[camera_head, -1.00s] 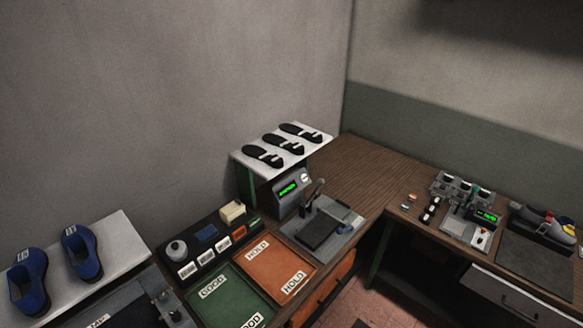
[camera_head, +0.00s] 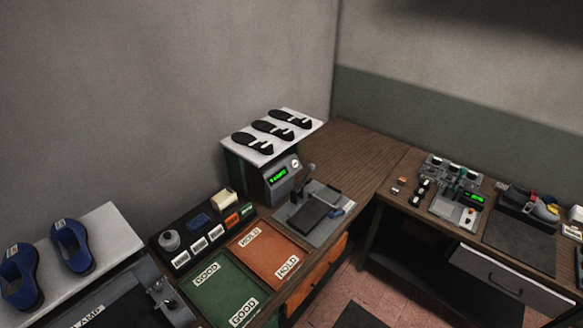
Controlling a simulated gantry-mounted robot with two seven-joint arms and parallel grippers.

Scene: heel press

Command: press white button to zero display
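A grey box with a lit green display (camera_head: 279,176) stands on the corner bench under a white shelf. A small round white part (camera_head: 295,163) sits on its upper right face; I cannot tell if it is a button or a dial. In front of the box is a grey press base with a black pad (camera_head: 308,212) and an upright lever. A second device with a green display (camera_head: 475,198) stands on the right bench, with small controls (camera_head: 467,215) on its front, too small to read. Neither of my grippers shows in the view.
The white shelf (camera_head: 262,155) holds several black soles. Green GOOD (camera_head: 216,291) and orange HOLD (camera_head: 284,256) trays lie left of the press. Blue shoes (camera_head: 71,246) stand far left. A shoe (camera_head: 528,201) lies on the right bench. Wood between the devices (camera_head: 365,154) is clear.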

